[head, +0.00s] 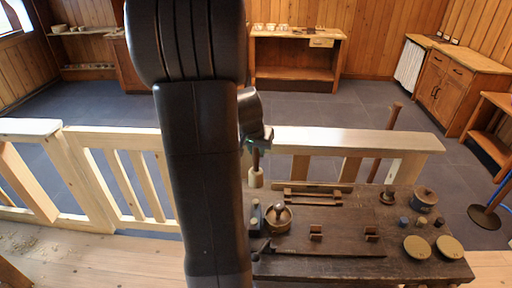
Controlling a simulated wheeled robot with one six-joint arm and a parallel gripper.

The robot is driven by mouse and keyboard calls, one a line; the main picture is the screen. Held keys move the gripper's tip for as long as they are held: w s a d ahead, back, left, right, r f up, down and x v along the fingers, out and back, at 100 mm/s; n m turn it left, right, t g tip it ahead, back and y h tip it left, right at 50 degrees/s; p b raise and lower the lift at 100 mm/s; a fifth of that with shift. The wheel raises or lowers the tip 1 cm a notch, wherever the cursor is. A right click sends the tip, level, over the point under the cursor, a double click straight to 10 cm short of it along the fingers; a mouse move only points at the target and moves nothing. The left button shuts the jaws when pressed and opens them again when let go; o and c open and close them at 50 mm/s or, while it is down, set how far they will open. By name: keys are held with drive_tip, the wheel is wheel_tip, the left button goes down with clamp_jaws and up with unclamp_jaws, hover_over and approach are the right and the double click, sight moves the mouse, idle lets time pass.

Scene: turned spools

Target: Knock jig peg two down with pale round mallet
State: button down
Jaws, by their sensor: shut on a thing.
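My gripper (258,143) shows just right of my dark arm and is partly hidden by it. It is shut on the brown handle of the pale round mallet (256,178), which hangs head down above the back left part of the dark workbench (340,262). The mallet looks upright and apart from the bench top. A low wooden rack (313,197) lies at the back of the bench, to the right of the mallet. I cannot tell which piece is jig peg two.
A round wooden bowl with a knob (278,218) stands at the bench's left, next to a dark block (256,216). A pale railing (345,140) runs behind.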

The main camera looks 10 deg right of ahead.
sight(256, 165)
drive_tip(key=shift+f+b, duration=1.9)
drive_tip(key=shift+f, duration=1.05)
wheel_tip(256, 165, down, 4)
drive_tip(key=b, duration=0.4)
drive_tip(key=shift+r, duration=0.3)
drive_tip(key=shift+r+p, duration=1.1)
drive_tip(key=shift+r, duration=0.45)
drive_tip(key=shift+f, duration=0.1)
